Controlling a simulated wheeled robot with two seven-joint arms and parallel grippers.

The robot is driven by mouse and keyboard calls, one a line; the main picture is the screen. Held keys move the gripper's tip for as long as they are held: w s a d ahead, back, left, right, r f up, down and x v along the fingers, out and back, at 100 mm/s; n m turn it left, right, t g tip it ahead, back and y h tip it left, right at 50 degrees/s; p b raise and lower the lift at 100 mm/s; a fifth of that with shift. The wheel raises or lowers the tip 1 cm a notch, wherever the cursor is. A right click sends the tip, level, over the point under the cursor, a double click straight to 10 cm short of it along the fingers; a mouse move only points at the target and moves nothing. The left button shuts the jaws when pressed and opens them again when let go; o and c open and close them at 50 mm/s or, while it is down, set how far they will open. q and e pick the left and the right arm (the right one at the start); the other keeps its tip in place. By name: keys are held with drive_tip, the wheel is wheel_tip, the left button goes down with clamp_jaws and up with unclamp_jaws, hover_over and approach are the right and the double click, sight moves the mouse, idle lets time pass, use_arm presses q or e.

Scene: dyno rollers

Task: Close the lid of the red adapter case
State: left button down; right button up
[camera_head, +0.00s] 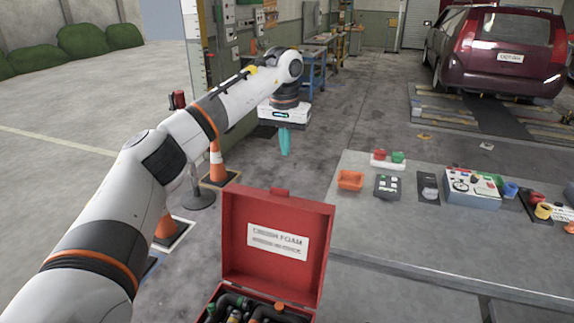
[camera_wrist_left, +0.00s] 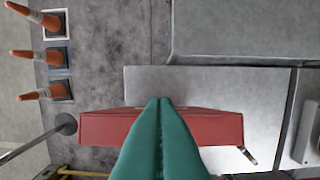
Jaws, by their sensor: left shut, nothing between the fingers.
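The red adapter case (camera_head: 228,302) stands at the bottom of the head view with its lid (camera_head: 300,222) raised upright. The lid's inside faces me and carries a white label. Dark fittings (camera_head: 245,310) lie in the case, which the frame cuts off below. My left gripper (camera_head: 284,152) has teal fingers pointing down, beyond and above the lid. In the left wrist view the fingers (camera_wrist_left: 165,103) are together and empty, in front of the red lid (camera_wrist_left: 222,128); whether they touch it cannot be told. My right gripper is not in view.
A grey table (camera_head: 400,240) at the right bears an orange tray (camera_head: 350,180), a black box (camera_head: 387,187) and a grey control box (camera_head: 472,190). Traffic cones (camera_head: 217,165) stand on the floor at the left. A dark red car (camera_head: 500,50) is at the back right.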

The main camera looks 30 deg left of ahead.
use_arm(q)
drive_tip(key=s+f+p, duration=0.3)
drive_tip(key=f+p, duration=0.2)
drive_tip(key=f, duration=0.3)
drive_tip(key=shift+d+f, duration=0.25)
drive_tip(key=shift+d, duration=0.2)
